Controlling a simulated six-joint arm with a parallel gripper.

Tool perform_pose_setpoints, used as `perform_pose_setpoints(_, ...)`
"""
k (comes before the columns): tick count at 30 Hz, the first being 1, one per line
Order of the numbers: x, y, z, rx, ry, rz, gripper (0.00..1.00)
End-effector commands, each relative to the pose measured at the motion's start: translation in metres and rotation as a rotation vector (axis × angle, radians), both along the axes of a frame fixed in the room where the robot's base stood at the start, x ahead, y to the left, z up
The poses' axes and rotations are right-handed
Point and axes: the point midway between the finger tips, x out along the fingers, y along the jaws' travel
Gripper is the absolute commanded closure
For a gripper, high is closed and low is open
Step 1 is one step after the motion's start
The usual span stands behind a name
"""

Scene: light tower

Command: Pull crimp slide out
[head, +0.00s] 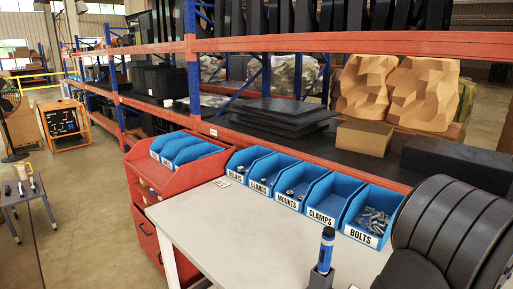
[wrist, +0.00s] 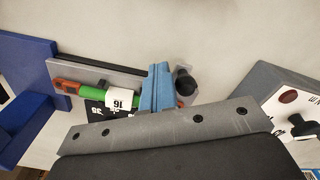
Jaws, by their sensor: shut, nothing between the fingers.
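In the wrist view, my gripper (wrist: 157,82) shows as blue fingers closed together, with nothing between them. It is over a grey metal fixture (wrist: 90,68) that carries a green cylinder (wrist: 93,95) with an orange end and a white label reading 16. A black knob (wrist: 186,85) on a small plate is just right of the fingers; I cannot tell whether they touch it. Another black knob (wrist: 300,125) is on a grey block with a red round spot at the right edge. No part is clearly marked as the crimp slide.
In the head view, blue bins labelled glands, mounts, clamps and bolts (head: 369,217) line the back of the pale table (head: 230,235). A blue and black tool (head: 326,250) stands upright in a holder near the front. A blue block (wrist: 25,100) is left of the fixture.

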Motion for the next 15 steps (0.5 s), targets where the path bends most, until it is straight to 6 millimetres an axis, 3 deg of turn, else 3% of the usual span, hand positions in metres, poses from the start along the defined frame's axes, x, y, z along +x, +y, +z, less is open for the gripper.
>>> perform_pose_setpoints(15, -0.007, -0.007, 0.014, 0.000, 0.000, 0.000, 1.00)
